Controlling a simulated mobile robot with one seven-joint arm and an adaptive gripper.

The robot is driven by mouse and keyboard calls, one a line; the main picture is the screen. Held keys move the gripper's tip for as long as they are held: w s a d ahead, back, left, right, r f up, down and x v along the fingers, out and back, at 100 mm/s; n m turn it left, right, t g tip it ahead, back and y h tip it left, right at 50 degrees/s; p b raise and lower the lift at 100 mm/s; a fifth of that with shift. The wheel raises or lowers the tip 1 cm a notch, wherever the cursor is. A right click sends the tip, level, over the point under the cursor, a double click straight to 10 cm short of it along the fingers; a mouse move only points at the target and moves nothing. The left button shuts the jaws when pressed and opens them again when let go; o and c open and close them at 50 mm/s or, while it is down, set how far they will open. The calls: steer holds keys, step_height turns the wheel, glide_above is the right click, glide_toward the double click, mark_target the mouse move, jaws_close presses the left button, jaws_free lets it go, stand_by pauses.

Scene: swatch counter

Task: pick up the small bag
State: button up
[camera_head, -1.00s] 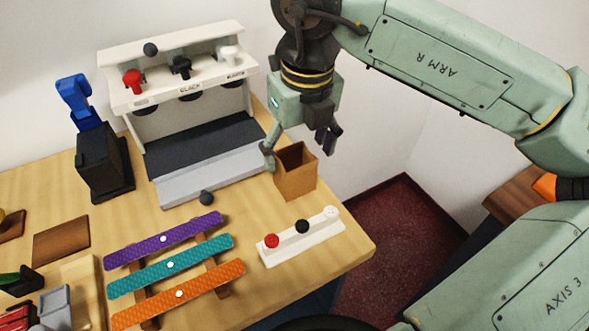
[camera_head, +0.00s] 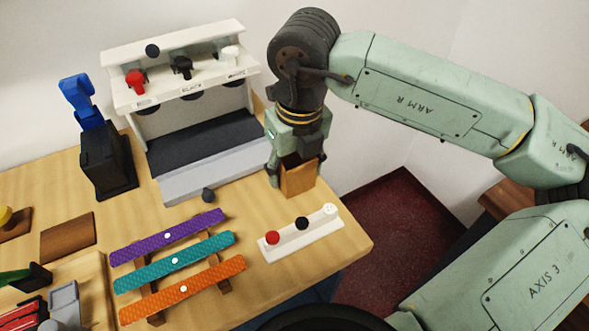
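The small bag is a brown, open-topped paper-like bag (camera_head: 299,180) standing upright on the wooden counter near its back right, beside the grey and white rack. My gripper (camera_head: 297,172) points down directly over the bag, its palm close above the bag's top. One finger shows along the bag's left side and the other at its upper right, so the fingers straddle it. They look spread, and whether they touch the bag is hard to see. The gripper hides the bag's opening.
A white rack (camera_head: 185,90) with red, black and white knobs stands left of the bag. A white strip (camera_head: 290,244) with three round knobs lies in front. Purple, teal and orange strips (camera_head: 175,261) lie front left. A blue-topped black device (camera_head: 103,160) stands far left. The counter's right edge is near.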

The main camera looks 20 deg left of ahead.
steer(key=shift+c, duration=1.3)
step_height(320, 180, up, 10)
steer(key=b, duration=0.1)
steer(key=shift+b, duration=0.4)
steer(key=shift+s, duration=0.1)
